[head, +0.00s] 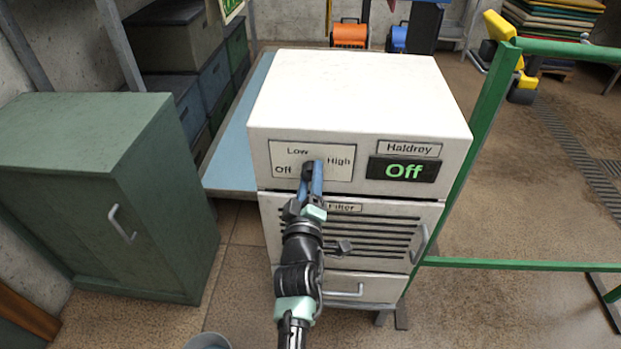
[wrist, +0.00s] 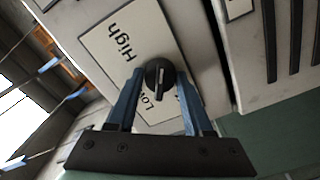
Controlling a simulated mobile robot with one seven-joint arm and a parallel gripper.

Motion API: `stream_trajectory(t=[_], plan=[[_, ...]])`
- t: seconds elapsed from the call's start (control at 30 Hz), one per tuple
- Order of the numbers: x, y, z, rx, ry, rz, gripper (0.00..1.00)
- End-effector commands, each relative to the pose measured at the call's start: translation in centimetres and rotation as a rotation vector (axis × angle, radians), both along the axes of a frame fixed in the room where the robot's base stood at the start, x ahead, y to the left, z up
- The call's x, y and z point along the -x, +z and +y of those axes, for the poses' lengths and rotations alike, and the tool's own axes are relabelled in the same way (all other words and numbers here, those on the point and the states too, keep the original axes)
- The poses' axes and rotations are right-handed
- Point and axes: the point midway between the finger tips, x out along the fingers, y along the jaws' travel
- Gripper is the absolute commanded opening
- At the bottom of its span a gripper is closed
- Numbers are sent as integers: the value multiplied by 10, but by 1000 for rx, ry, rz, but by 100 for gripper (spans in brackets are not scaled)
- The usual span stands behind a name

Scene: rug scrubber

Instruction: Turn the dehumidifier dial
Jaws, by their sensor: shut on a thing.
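The white dehumidifier (head: 360,90) stands upright in front of me. My gripper (head: 312,172) is shut on the dial, one finger on each side. In the head view the fingers hide most of the dial. The "Low" label is partly covered in the wrist view.
A slotted filter panel (head: 375,235) with a side handle and a lower drawer (head: 362,287) lie below the dial. A green cabinet (head: 90,190) stands close on the left. A green rail frame (head: 483,130) stands on the right. Open floor lies beyond it.

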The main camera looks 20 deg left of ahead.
Motion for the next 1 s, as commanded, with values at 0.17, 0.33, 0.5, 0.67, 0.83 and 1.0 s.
stream_trajectory(t=[0.17, 0.33, 0.5, 0.67, 0.83, 1.0], plan=[[0, -2, 0, -100, 0, 29, 0], [0, -3, -1, -239, -1, 68, 0], [0, -3, 0, -394, -1, 113, 0], [0, -3, 0, -540, 0, 155, 0], [0, -3, 1, -681, 1, 197, 0], [0, -3, 0, -797, 1, 230, 0]])
